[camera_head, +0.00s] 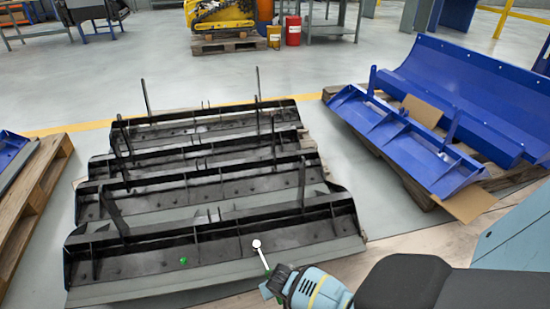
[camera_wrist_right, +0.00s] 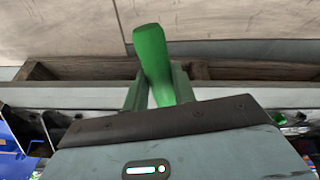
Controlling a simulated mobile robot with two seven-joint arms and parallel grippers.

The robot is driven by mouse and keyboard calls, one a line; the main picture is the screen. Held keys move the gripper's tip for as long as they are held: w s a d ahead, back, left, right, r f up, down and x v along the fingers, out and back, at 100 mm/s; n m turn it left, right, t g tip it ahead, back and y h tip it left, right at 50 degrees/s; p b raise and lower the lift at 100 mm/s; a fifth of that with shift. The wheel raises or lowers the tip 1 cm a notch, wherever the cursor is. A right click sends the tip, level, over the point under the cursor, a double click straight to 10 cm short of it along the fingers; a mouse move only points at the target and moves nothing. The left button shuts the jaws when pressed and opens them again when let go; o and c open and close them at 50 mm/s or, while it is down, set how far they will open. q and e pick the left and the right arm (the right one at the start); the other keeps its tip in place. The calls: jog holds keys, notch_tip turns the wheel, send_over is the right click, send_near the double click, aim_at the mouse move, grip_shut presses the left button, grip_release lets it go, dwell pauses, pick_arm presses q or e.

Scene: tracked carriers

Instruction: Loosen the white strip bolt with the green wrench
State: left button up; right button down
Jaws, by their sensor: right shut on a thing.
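The green wrench's handle (camera_wrist_right: 153,55) stands between the fingers of my right gripper (camera_wrist_right: 158,82), which is shut on it. In the head view my right gripper (camera_head: 272,284) is at the front edge of the nearest black carrier (camera_head: 150,250). The wrench's pale shaft (camera_head: 263,257) runs up and left from it to a round white end (camera_head: 256,243) over the carrier's sloping face. I cannot tell the white strip bolt apart from this white end, nor whether they touch. A small green bolt (camera_head: 183,261) sits further left on the same face. My left gripper is not in view.
More black carriers with upright posts stand behind. Blue carriers (camera_head: 400,140) lie on a pallet at the right, with cardboard (camera_head: 468,202) near them. Another pallet (camera_head: 30,200) is at the left. Grey floor between is clear.

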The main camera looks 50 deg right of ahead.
jog(key=shift+s+d+r+n, duration=0.1)
jog(key=shift+s+d+n, duration=0.1)
jog(key=shift+d+n, duration=0.5)
jog(key=shift+s+d+r+n+p, duration=0.15)
jog(key=shift+d+n+p, duration=0.15)
jog(key=shift+d+n, duration=0.35)
jog(key=shift+d, duration=0.15)
jog(key=shift+s+d+r+n, duration=0.1)
jog(key=shift+d+n, duration=0.25)
jog(key=shift+d, duration=0.4)
dwell(0.4)
